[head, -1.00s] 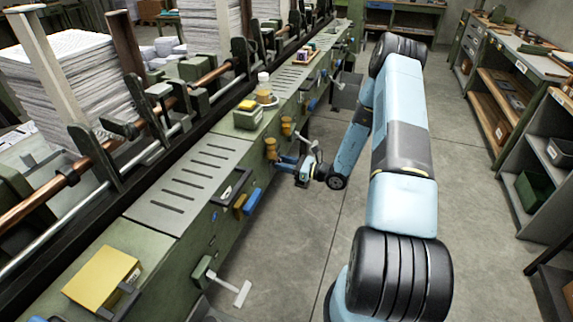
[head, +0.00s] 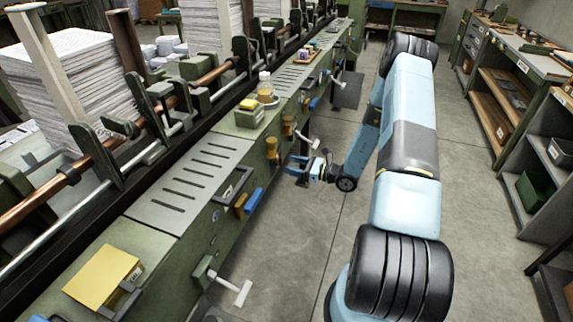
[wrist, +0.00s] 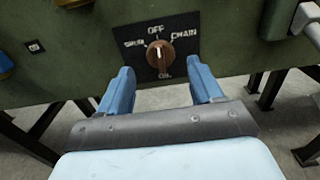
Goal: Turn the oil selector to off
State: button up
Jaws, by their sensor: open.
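The oil selector is a brown rotary knob (wrist: 159,54) on a square black plate (wrist: 180,27) on the green machine front, in the wrist view. Its white pointer line points up, at or close to the OFF mark. Other lettering stands left, right and below; CHAIN is at the right. My gripper (wrist: 161,67) is open, one blue finger on each side below the knob, apart from it and holding nothing. In the head view my gripper (head: 290,164) faces the machine front with a gap. I cannot make out the selector there.
The long green machine (head: 228,215) has amber fittings (head: 271,148), a blue handle (head: 254,201) and a T-shaped lever (head: 238,292) sticking out. A grey lever end (wrist: 306,17) is right of the plate. The floor (head: 300,240) is clear; shelving (head: 525,160) stands at the right.

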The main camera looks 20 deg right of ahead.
jog(key=v, duration=1)
jog(key=shift+d, duration=0.1)
jog(key=s+a+r+n+g+h, duration=0.1)
jog(key=s+a+r+n+g, duration=0.3)
jog(key=r, duration=0.4)
jog(key=s+a+r+n+g+h, duration=0.1)
jog(key=s+a+r+n+g, duration=0.15)
jog(key=r+n, duration=0.4)
jog(key=s+a+r+n+g+h, duration=0.15)
jog(key=a+r+n+g, duration=0.3)
jog(key=r, duration=0.45)
jog(key=s+r+n+t+h, duration=0.6)
jog(key=s+r+n+h, duration=0.4)
jog(key=s+r, duration=0.9)
jog(key=shift+s+d+r+h, duration=0.35)
jog(key=shift+s+h, duration=0.2)
jog(key=shift+s, duration=0.45)
